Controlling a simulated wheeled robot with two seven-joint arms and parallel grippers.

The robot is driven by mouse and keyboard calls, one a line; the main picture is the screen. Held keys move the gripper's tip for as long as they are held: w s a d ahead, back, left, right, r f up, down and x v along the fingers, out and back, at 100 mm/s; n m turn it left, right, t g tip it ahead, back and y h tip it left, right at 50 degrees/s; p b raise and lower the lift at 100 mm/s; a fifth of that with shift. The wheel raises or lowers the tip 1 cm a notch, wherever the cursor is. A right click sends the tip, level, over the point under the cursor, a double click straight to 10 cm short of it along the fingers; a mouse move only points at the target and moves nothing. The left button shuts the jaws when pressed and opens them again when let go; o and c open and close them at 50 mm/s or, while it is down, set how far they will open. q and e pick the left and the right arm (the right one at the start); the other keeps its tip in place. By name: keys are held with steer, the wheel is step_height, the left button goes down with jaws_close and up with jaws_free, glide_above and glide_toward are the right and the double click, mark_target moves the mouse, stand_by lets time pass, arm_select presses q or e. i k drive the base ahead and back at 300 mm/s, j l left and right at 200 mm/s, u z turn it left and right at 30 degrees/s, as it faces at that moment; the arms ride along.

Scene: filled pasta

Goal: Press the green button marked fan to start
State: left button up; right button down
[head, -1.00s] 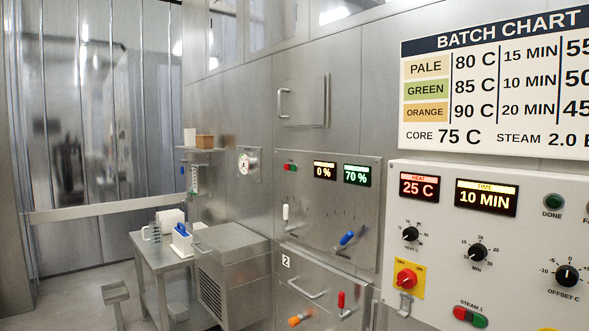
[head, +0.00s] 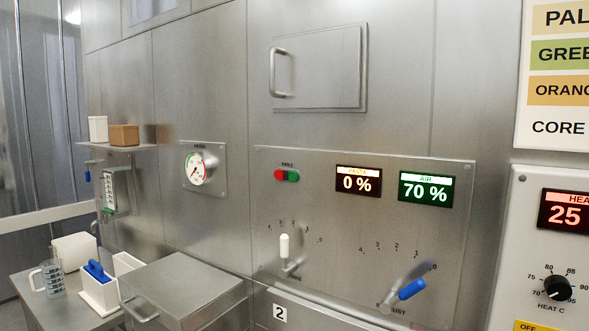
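A round green button (head: 293,176) sits beside a red button (head: 280,174) on a steel control panel (head: 330,225) in the middle of the head view. The small label above the pair is too blurred to read surely, so I cannot tell whether it says fan. To its right are a display (head: 359,184) reading 0 % and a green AIR display (head: 427,190) reading 70 %. Neither of my grippers shows in the head view.
Below the buttons, a white-handled lever (head: 285,248) and a blue-handled lever (head: 411,289) stick out. A pressure gauge (head: 196,169) is left of the panel. A steel box (head: 180,285) and a table with a jug (head: 52,278) stand lower left. A white control panel (head: 520,230) is at right.

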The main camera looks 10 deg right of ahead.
mark_target(293, 175)
steer(key=i+j+z, duration=0.2)
steer(key=i+j, duration=0.2)
steer(key=i+j+z, duration=0.2)
steer(key=i+j, duration=0.2)
steer(key=j, duration=0.2)
